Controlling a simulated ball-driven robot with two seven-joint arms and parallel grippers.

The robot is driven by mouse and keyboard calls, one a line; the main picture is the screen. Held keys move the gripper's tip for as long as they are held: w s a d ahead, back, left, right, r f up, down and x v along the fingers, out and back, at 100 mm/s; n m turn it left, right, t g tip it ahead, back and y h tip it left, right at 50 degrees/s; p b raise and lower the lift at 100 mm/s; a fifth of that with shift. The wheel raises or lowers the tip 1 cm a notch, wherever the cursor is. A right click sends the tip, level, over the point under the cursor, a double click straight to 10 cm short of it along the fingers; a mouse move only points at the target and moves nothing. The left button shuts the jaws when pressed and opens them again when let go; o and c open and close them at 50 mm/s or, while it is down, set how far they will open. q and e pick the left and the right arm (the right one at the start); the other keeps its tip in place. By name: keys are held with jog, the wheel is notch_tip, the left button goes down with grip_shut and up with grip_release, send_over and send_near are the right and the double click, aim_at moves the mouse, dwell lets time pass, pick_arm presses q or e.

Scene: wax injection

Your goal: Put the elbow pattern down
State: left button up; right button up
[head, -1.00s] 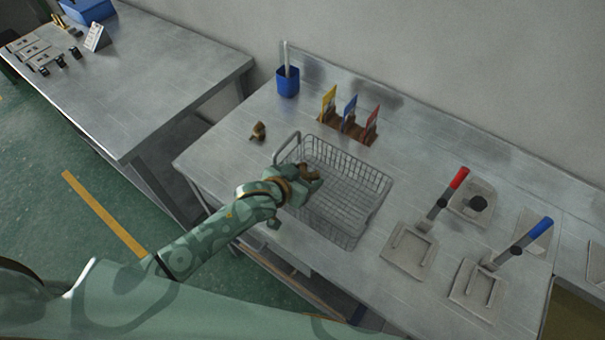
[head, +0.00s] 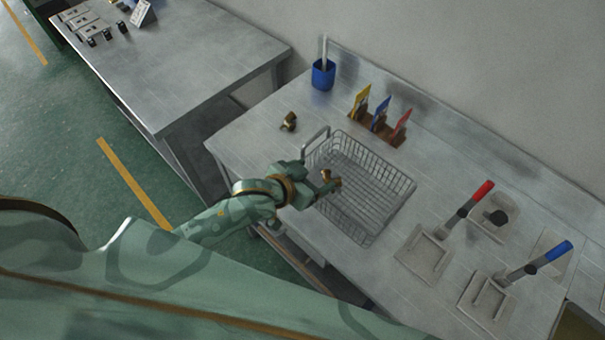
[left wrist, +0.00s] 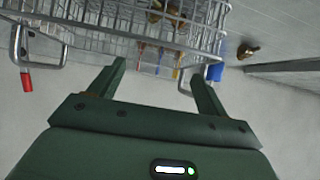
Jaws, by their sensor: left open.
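A brown-gold elbow pattern (head: 329,177) is in the wire basket (head: 392,212), near its left side, partly hidden by my left gripper in the head view. In the left wrist view, brown-gold elbow shape (left wrist: 172,20) shows behind the basket wires, beyond the fingertips. My left gripper (head: 322,184) is at the basket's left side. In the left wrist view its fingers (left wrist: 156,82) are spread wide with nothing between them. Another brass elbow (head: 289,121) lies on the table outside the basket; it also shows in the left wrist view (left wrist: 247,50). My right gripper is not in view.
A blue cup (head: 323,75) and a rack with yellow, blue and red tags (head: 380,115) stand behind the basket. Clamps with red (head: 483,190) and blue (head: 558,251) handles are at the right. The basket's handle (head: 315,140) rises near my gripper.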

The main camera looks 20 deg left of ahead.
pick_arm(q)
jog(key=v, duration=0.4)
jog(key=shift+a+p, duration=0.1)
jog(key=shift+p, duration=0.2)
